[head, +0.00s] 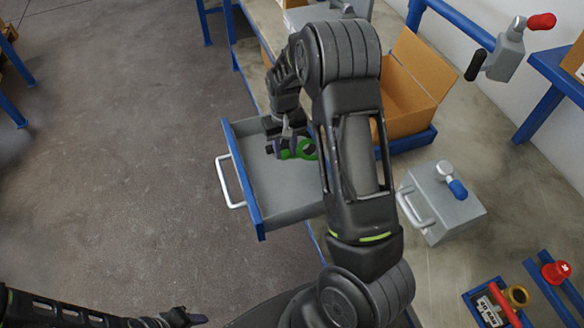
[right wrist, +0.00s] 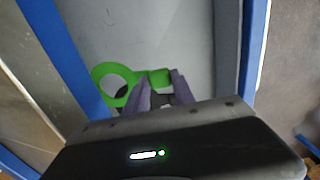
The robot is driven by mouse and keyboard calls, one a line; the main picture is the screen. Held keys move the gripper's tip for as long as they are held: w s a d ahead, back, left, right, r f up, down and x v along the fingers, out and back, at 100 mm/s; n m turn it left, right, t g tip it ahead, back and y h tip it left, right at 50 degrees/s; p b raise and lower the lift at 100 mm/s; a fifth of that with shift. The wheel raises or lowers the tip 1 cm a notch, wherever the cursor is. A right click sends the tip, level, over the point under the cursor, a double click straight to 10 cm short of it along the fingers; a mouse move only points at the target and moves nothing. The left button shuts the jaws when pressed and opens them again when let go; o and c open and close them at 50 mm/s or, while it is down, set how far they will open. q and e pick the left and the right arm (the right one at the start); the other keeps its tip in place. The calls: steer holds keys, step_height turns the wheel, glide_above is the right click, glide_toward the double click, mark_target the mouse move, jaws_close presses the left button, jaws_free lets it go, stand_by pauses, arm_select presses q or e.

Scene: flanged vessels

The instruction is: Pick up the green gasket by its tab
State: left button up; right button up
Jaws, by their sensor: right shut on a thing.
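The green gasket (head: 305,148) is in the open grey drawer (head: 243,177) in the head view, partly hidden by my right arm. In the right wrist view it is a flat green ring with a tab (right wrist: 158,76). My right gripper (head: 284,146) is shut on the tab, one purple-grey finger on each side (right wrist: 162,84). The ring sticks out to the left of the fingers there. Whether the gasket touches the drawer floor I cannot tell. My left gripper (head: 185,317) is at the bottom edge of the head view, away from the drawer; its jaw opening is unclear.
A dark ring-like thing (right wrist: 123,93) lies partly under the gasket. The drawer has blue edges and a white handle (head: 229,182). On the bench are an open cardboard box (head: 418,85), a grey box with a blue-tipped lever (head: 447,208) and a red-handled part (head: 503,303).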

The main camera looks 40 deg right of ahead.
steer(key=w+d+b, duration=0.2)
steer(key=w+d, duration=0.1)
steer(key=w, duration=0.6)
steer(key=shift+w, duration=0.25)
